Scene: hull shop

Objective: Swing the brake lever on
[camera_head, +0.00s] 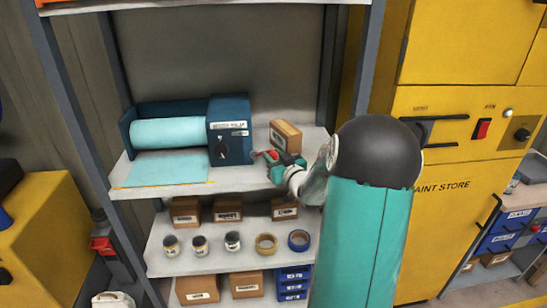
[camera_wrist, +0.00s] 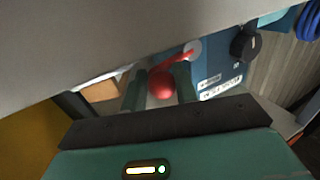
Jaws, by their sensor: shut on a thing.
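The brake lever (camera_head: 270,155) is on the right side of the blue dispenser box (camera_head: 230,130) on the upper shelf. In the wrist view the lever (camera_wrist: 177,60) is a red arm with a round red ball end, running from a pale round pivot on the blue box face. My gripper (camera_wrist: 160,87) is shut on the red ball, with one dark finger on each side of it. In the head view my gripper (camera_head: 280,166) is just right of the box, and my arm hides part of the shelf.
A teal roll (camera_head: 167,132) lies left of the box, with a teal sheet below it. A brown carton (camera_head: 286,136) stands close behind my gripper. Lower shelves hold cartons, tins and tape rolls. The yellow paint store cabinet (camera_head: 445,210) stands at the right.

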